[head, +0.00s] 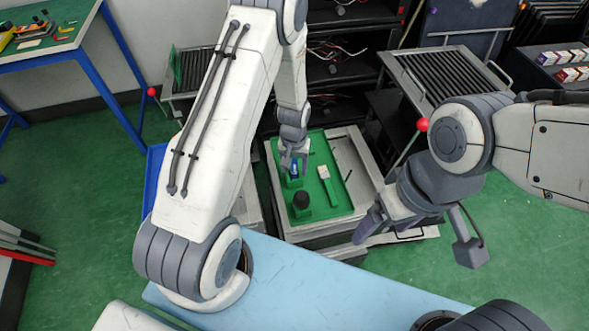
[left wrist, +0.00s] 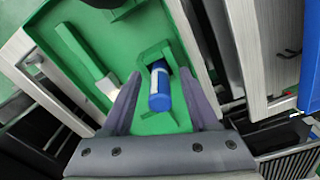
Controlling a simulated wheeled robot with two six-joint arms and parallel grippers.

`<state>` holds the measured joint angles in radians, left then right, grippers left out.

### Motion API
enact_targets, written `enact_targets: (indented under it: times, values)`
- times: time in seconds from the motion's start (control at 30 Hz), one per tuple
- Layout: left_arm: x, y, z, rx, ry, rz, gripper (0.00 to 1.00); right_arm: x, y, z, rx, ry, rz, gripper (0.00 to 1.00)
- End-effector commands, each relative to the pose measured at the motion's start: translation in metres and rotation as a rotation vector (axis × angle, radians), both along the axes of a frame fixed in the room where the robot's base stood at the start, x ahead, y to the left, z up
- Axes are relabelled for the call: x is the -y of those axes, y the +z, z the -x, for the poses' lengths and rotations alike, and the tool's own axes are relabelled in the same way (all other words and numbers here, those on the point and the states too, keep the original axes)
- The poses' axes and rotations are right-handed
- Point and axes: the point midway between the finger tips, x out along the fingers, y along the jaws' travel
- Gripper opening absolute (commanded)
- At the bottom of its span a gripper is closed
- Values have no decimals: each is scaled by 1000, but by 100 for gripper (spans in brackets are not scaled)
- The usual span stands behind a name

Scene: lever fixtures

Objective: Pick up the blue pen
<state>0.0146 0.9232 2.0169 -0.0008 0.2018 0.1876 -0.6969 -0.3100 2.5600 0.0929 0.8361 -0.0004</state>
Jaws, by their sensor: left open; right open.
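The blue pen (head: 294,168) shows as a short, thick blue cylinder with a white band in the left wrist view (left wrist: 160,90). It is seen nearly end-on, in a green holder (left wrist: 148,58) on the green tray (head: 328,205). My left gripper (head: 293,160) is over the tray's left part. In the left wrist view its open fingers (left wrist: 164,95) lie on either side of the pen, with gaps visible. My right gripper (head: 372,222) is open and empty, right of the tray; its fingers are partly hidden by its own wrist.
A white-ended tool (head: 324,172) and a black knob-like object (head: 301,200) sit in green holders on the tray. Red-balled levers (head: 422,124) (head: 152,91) stand at both sides. A blue surface (head: 300,285) lies in front.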

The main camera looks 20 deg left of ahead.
Motion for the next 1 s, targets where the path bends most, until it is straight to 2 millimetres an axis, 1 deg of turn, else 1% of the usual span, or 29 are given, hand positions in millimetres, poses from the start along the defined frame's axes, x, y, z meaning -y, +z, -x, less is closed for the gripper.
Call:
enact_targets:
  times: [0.13,0.17,0.2,0.27,0.3,0.6,0.73,0.87,1.0]
  values:
    - [0,0,0,1,0,0,60,0,0,0,0,0,0,85]
    - [0,0,0,1,0,0,53,0,0,0,0,0,0,85]
    - [0,0,0,1,0,0,38,0,0,0,0,0,0,85]
    - [0,0,0,0,0,0,15,0,0,0,0,0,0,85]
    - [0,0,0,0,0,0,0,0,0,0,0,0,0,85]
    - [0,1,0,0,0,0,0,0,0,0,0,0,0,85]
    - [0,5,-1,2,0,0,0,0,-1,0,0,0,0,85]
    - [0,16,-1,3,0,0,0,0,-2,0,0,0,0,85]
    - [0,39,-2,6,0,0,0,0,-5,0,0,0,0,85]
